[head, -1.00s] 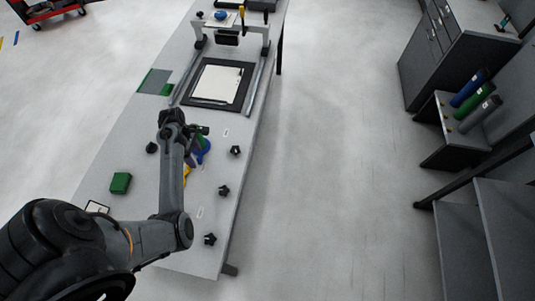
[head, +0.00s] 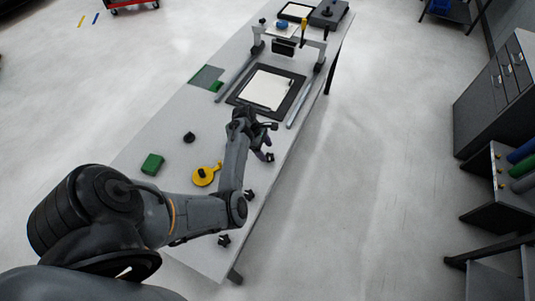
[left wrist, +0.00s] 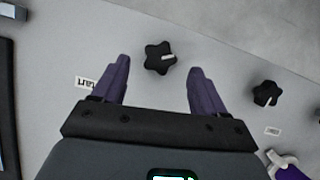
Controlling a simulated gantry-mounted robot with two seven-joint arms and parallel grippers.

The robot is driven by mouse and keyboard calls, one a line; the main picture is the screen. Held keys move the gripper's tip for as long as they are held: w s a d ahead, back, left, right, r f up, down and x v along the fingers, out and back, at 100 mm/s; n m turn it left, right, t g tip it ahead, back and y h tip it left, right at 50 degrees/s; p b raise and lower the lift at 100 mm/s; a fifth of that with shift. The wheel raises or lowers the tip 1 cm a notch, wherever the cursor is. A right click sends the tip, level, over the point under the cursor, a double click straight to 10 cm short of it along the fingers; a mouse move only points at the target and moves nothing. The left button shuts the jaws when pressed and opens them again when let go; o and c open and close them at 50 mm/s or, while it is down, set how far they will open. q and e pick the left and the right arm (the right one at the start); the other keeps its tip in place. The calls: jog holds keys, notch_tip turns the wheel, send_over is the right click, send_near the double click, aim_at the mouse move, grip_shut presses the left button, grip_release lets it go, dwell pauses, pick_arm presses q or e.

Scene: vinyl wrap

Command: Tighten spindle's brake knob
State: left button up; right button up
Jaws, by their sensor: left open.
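My left gripper (head: 263,148) is open over the right edge of the table, at the farthest of the black star knobs (head: 269,157) there. In the left wrist view this star knob (left wrist: 160,58) with a white pointer lies between and just beyond the spread purple fingertips (left wrist: 160,72), apart from both. A partly covered label (left wrist: 86,82) ending in "tart" is beside the left finger. A second star knob (left wrist: 267,93) is right of the fingers, with a small unreadable label (left wrist: 272,131). I cannot tell which knob is the spindle's brake. My right gripper is not in view.
Along the table's right edge are two more star knobs (head: 249,195) (head: 224,240). A yellow disc (head: 205,176), a green block (head: 152,164) and a black round knob (head: 189,137) lie left of my arm. A black-framed white sheet (head: 266,88) lies beyond the gripper.

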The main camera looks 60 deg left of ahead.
aim_at(269, 156)
pick_arm(q)
jog(key=shift+x, duration=1.7)
jog(key=c, duration=1.1)
jog(key=shift+o, duration=0.2)
